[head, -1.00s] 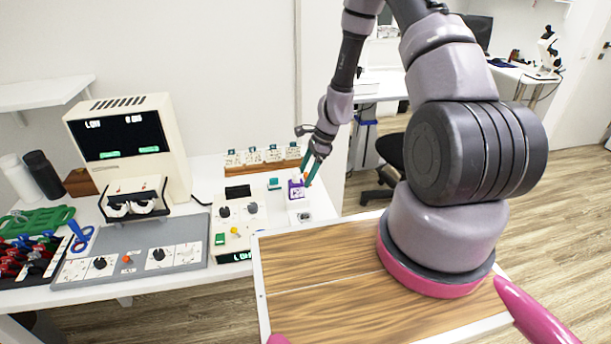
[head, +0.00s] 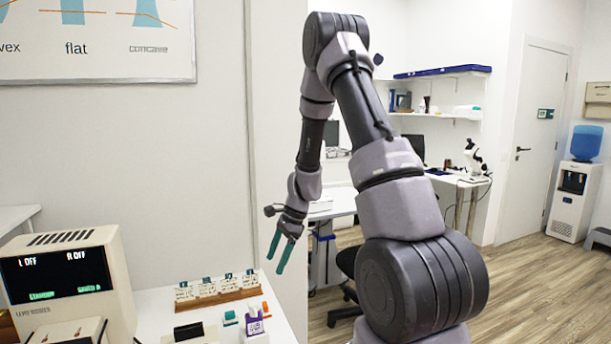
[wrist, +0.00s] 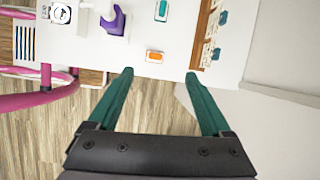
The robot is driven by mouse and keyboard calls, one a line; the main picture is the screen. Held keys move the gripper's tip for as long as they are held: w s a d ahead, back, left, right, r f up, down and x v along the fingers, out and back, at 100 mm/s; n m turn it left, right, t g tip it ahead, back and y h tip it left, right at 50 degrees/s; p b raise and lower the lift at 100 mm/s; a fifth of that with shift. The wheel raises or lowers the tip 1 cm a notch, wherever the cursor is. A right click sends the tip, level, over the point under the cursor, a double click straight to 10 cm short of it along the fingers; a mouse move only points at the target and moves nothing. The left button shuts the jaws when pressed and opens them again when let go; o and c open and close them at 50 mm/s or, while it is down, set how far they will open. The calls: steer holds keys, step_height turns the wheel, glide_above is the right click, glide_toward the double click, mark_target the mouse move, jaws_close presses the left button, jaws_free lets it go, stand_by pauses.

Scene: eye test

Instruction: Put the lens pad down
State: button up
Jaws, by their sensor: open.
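My gripper (head: 275,264) is open and empty, raised above the right end of the white table; its two teal fingers also show in the wrist view (wrist: 160,73). A small orange pad (head: 265,309) lies on the table below it, and shows just beyond the fingertips in the wrist view (wrist: 155,57). A small teal pad (head: 230,318) lies to its left, also in the wrist view (wrist: 161,10). Nothing touches the fingers. I cannot tell from a label which pad is the lens pad.
A purple holder (head: 254,324) stands close to the orange pad. A wooden rack (head: 220,300) with several labelled cards stands behind the pads. A cream machine with a screen (head: 58,277) stands at the left. The air around my gripper is clear.

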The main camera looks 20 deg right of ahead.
steer(key=s+r+n+t, duration=0.1)
steer(key=s+r+n, duration=0.2)
steer(key=r, duration=0.8)
steer(key=s+r+n+t, duration=0.2)
steer(key=s+r+n, duration=0.1)
steer(key=r, duration=0.8)
steer(key=s+d+r+n+t+h, duration=0.1)
steer(key=s+r+n+t, duration=0.1)
steer(key=s+r, duration=0.4)
steer(key=s+r+n+t+h, duration=0.1)
steer(key=s+r+n, duration=0.4)
steer(key=s, duration=0.5)
steer(key=shift+s+d+r+t, duration=0.25)
steer(key=shift+d+r+t, duration=0.15)
steer(key=shift+r, duration=0.2)
